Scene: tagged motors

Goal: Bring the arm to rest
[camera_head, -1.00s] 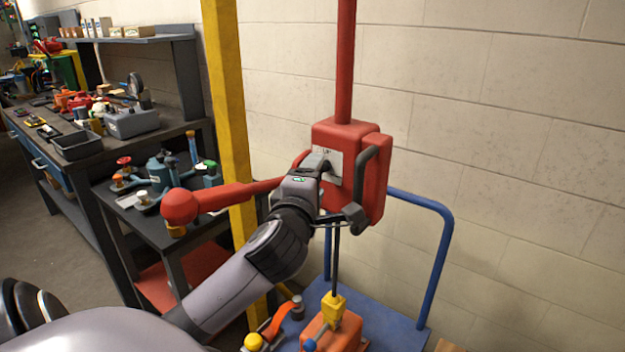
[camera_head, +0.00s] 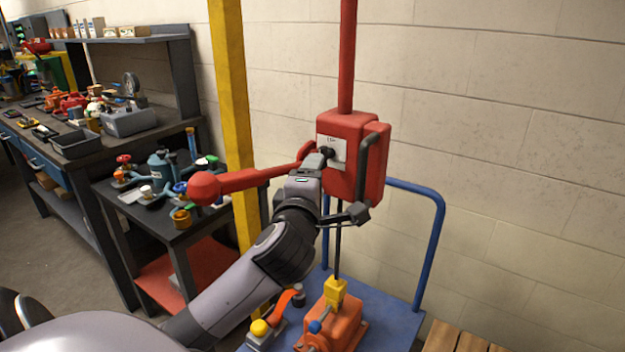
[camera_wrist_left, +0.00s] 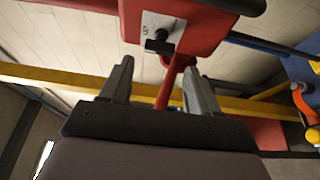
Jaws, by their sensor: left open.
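My left gripper (camera_head: 340,184) is in front of the red hoist box (camera_head: 343,187), with its jaws open and nothing seen between them. In the left wrist view, the two fingers (camera_wrist_left: 158,72) stand apart below the red box (camera_wrist_left: 196,30). The box has a white label plate (camera_head: 333,146) and a black knob (camera_head: 327,153); the knob also shows in the wrist view (camera_wrist_left: 160,38), beyond the fingertips. I cannot tell whether a finger touches the box. A red arm with a ball end (camera_head: 205,188) reaches left from behind my gripper. My right gripper is not in view.
A rod hangs from the box to a yellow block (camera_head: 335,290) above an orange motor (camera_head: 342,322) on a blue cart (camera_head: 397,318). A yellow post (camera_head: 230,90) stands behind. A small table (camera_head: 178,232) with valves stands left. The wall side at right is open.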

